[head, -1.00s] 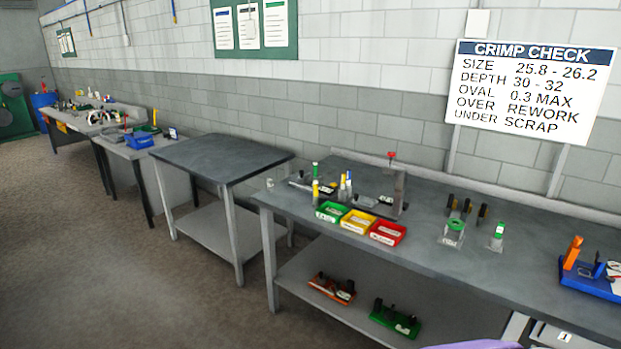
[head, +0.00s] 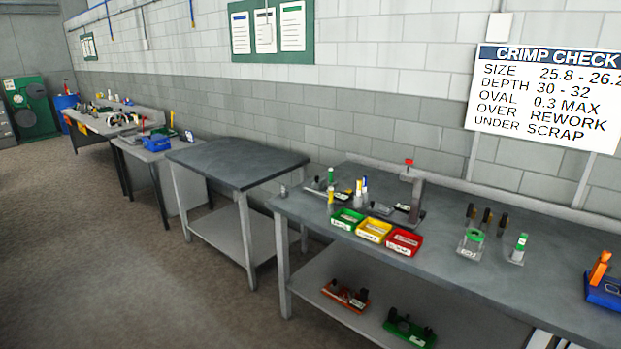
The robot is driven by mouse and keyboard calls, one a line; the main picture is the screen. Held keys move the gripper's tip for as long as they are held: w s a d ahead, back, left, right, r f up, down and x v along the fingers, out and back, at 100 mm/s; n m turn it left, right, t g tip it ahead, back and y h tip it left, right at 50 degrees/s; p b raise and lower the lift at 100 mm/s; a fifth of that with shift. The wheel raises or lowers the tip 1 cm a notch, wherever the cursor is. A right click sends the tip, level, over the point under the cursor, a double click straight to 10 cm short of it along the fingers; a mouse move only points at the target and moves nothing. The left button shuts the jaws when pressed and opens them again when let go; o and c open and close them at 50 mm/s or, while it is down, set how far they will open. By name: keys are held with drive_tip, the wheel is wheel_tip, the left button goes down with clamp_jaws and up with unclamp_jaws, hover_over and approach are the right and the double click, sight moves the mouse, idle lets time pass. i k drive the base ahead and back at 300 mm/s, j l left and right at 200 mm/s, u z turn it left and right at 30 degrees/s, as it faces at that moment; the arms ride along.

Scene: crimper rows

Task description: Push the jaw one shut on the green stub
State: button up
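My gripper is not in view. I cannot make out which thing is jaw one. Several small parts with green on them stand on the right bench (head: 440,232). One is an upright green and white piece (head: 520,246) on a clear base. Left of it is a clear holder with a green ring (head: 474,238). A slim green-topped piece (head: 331,177) stands near the bench's left end. I cannot tell which of these, if any, is the green stub. An orange-handled tool on a blue base (head: 600,285) is partly cut off at the right edge.
Green (head: 346,219), yellow (head: 373,230) and red (head: 404,242) bins line the bench front. A grey stand (head: 416,195) is behind them. Orange (head: 346,294) and green (head: 408,328) fixtures lie on the lower shelf. A bare table (head: 238,160) stands left. The floor (head: 90,250) is clear.

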sight(318, 185)
drive_tip(key=i+j, duration=0.25)
drive_tip(key=i, duration=0.35)
drive_tip(key=i+j+z, duration=0.1)
drive_tip(key=i+j, duration=0.15)
drive_tip(key=i, duration=0.3)
drive_tip(key=i+j, duration=0.35)
drive_tip(key=i, duration=0.25)
drive_tip(key=i+j, duration=0.3)
drive_tip(key=i, duration=0.25)
drive_tip(key=i+j+z, duration=0.1)
drive_tip(key=i+j, duration=0.2)
drive_tip(key=i, duration=0.25)
drive_tip(key=i+j, duration=0.35)
drive_tip(key=i, duration=0.2)
